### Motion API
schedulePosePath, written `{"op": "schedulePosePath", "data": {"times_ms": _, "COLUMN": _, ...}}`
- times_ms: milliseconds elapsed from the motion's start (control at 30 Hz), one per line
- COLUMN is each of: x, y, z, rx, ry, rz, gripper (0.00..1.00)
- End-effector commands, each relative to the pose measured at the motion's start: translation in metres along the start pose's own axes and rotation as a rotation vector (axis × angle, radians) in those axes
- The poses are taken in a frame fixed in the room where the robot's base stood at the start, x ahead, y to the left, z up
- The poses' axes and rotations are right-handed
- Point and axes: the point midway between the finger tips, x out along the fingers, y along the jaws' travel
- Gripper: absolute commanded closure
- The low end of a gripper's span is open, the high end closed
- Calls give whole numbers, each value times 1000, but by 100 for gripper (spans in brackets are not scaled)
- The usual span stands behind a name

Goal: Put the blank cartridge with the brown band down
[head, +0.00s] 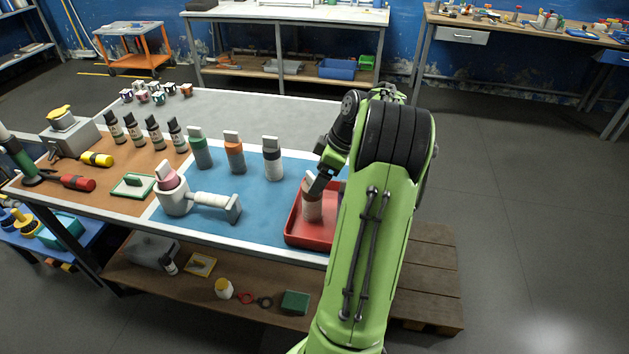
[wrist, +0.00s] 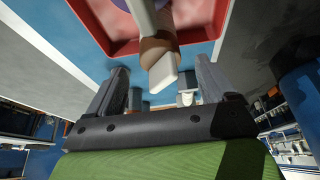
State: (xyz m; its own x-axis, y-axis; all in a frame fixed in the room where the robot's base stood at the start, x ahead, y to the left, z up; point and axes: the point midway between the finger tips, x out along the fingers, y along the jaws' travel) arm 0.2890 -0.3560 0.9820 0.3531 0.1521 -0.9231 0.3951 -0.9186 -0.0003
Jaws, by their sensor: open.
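The blank cartridge with the brown band (head: 312,208) stands in the red tray (head: 296,236) at the right end of the blue mat; it looks about upright. Its brown band and pale top tab (wrist: 162,73) show in the wrist view. My gripper (head: 318,180) is at the cartridge's top in the head view, partly hidden by my arm. In the wrist view my gripper (wrist: 160,77) is open, one finger on each side of the tab, with visible gaps. The cartridge's base is hidden in the wrist view. My arm covers the tray's right part.
Green-grey (head: 200,152), orange (head: 234,153) and white (head: 272,158) cartridges stand in a row left of the tray. A grey-white device with a pink top (head: 172,192) stands at the front left. Several dark bottles (head: 154,132) stand farther left. Blue mat (head: 262,215) is clear between device and tray.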

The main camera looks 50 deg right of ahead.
Motion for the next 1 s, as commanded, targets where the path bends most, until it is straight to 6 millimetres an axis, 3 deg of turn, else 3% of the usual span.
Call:
{"op": "schedulePosePath", "data": {"times_ms": 33, "x": -20, "y": 1, "z": -1, "rx": 2, "ry": -1, "rz": 5, "gripper": 15}}
{"op": "schedulePosePath", "data": {"times_ms": 100, "x": -38, "y": 1, "z": -1, "rx": 2, "ry": 0, "rz": 4, "gripper": 15}}
{"op": "schedulePosePath", "data": {"times_ms": 233, "x": -64, "y": 1, "z": -1, "rx": 1, "ry": 0, "rz": 3, "gripper": 15}}
{"op": "schedulePosePath", "data": {"times_ms": 533, "x": -74, "y": 0, "z": -1, "rx": 0, "ry": -1, "rz": 0, "gripper": 15}}
{"op": "schedulePosePath", "data": {"times_ms": 633, "x": -75, "y": -13, "z": -24, "rx": 1, "ry": -17, "rz": 1, "gripper": 15}}
{"op": "schedulePosePath", "data": {"times_ms": 733, "x": -78, "y": -54, "z": -78, "rx": 23, "ry": -61, "rz": 14, "gripper": 15}}
{"op": "schedulePosePath", "data": {"times_ms": 833, "x": -84, "y": -120, "z": -130, "rx": 69, "ry": -98, "rz": 52, "gripper": 15}}
{"op": "schedulePosePath", "data": {"times_ms": 900, "x": -89, "y": -173, "z": -152, "rx": 108, "ry": -105, "rz": 90, "gripper": 15}}
{"op": "schedulePosePath", "data": {"times_ms": 1000, "x": -97, "y": -251, "z": -160, "rx": 170, "ry": -80, "rz": 146, "gripper": 15}}
